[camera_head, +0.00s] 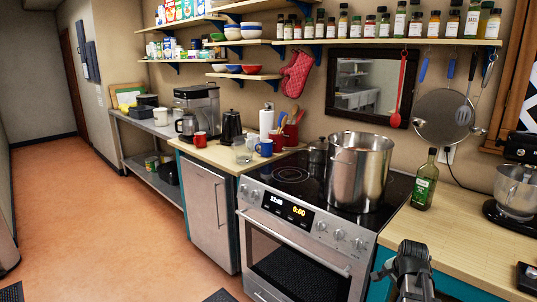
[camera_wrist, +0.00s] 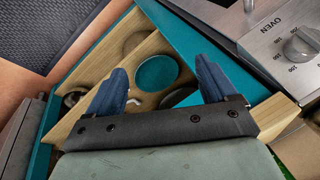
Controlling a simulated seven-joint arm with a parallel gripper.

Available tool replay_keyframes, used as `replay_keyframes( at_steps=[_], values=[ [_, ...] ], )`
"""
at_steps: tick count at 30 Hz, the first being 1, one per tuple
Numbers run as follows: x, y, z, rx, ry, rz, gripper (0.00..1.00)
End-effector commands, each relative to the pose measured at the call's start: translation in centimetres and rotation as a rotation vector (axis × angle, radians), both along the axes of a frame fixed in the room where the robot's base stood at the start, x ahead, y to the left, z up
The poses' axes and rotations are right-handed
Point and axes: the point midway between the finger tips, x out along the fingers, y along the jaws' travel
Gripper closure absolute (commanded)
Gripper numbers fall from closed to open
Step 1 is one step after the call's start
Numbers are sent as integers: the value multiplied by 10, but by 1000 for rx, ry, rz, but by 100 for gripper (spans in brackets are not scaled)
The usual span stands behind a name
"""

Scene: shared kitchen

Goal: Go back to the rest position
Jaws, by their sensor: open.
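My gripper (camera_wrist: 158,80) shows in the wrist view with its two blue fingers spread apart. Nothing is between them. Below the fingers is what looks like an open wooden drawer (camera_wrist: 150,45) with teal edges and round openings. I cannot tell whether the fingers touch it. In the head view, the dark end of my arm (camera_head: 410,272) is at the bottom right, in front of the teal cabinet under the counter. The fingertips are not clear there.
The stove (camera_head: 300,230) stands left of my arm, with a large steel pot (camera_head: 358,170) on it. A green bottle (camera_head: 424,182) and a mixer (camera_head: 516,190) stand on the wooden counter (camera_head: 455,235). The oven knob (camera_wrist: 300,45) is close at the right in the wrist view. Open floor (camera_head: 110,225) lies left.

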Motion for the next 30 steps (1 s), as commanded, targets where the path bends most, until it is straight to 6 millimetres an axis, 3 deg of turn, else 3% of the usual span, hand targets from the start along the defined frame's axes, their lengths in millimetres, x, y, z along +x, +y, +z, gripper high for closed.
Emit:
replay_keyframes(
  at_steps=[3,14,23,30],
  values=[
    [-8,20,-41,5,63,75,15],
    [-44,78,-148,20,232,300,15],
    [-92,124,-227,42,367,495,15],
    [-141,158,-283,65,472,653,15]
  ],
)
